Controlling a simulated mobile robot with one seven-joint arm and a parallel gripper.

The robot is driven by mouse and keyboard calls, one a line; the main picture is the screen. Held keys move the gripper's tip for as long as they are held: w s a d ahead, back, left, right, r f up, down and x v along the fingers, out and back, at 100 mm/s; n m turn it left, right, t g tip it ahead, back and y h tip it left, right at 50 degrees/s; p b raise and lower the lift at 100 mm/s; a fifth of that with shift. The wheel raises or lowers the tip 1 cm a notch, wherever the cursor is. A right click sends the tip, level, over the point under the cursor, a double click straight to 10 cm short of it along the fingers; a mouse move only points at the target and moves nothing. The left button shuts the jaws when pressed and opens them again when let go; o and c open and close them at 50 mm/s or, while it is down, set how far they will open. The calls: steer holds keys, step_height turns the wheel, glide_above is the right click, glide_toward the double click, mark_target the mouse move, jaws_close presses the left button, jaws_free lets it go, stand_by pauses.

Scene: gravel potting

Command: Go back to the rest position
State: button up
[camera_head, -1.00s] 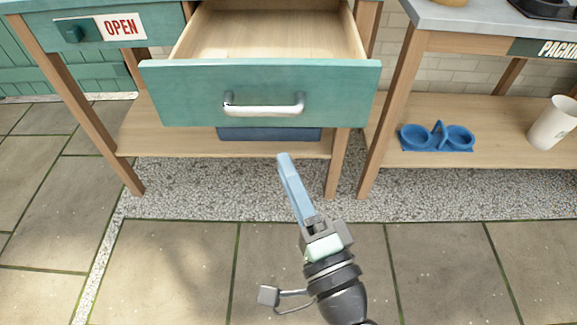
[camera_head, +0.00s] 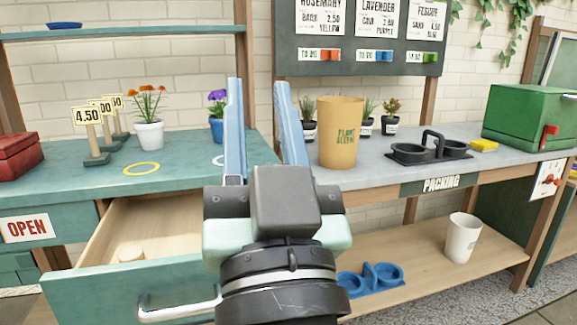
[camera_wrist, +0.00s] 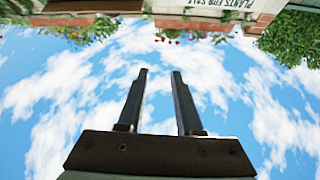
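My gripper (camera_head: 262,128) is raised in the middle of the head view, its two blue fingers pointing up and apart with nothing between them. In the wrist view my gripper (camera_wrist: 160,80) also shows two separated dark fingers against the sky. Below and left of it in the head view, the teal drawer (camera_head: 130,285) stands open. A small round pale object (camera_head: 132,252) lies inside the drawer. My wrist hides the drawer's right end.
The teal bench top (camera_head: 60,180) holds price signs, flowerpots and a red box (camera_head: 18,155). On the grey packing counter (camera_head: 370,172) stand a tan cup (camera_head: 340,130), a black carrier (camera_head: 430,150) and a green box (camera_head: 530,115). A white cup (camera_head: 462,238) and blue carrier (camera_head: 370,277) are on the lower shelf.

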steer(key=s+d+r+t+h+p, duration=0.1)
steer(key=s+d+r+t+h, duration=0.2)
steer(key=s+r, duration=0.45)
step_height(320, 180, up, 38)
steer(key=w+h+p, duration=0.1)
steer(key=w+p, duration=0.1)
steer(key=p, duration=3.5)
steer(key=shift+w+a+f, duration=0.2)
steer(key=shift+w+a, duration=0.15)
steer(key=shift+a, duration=0.05)
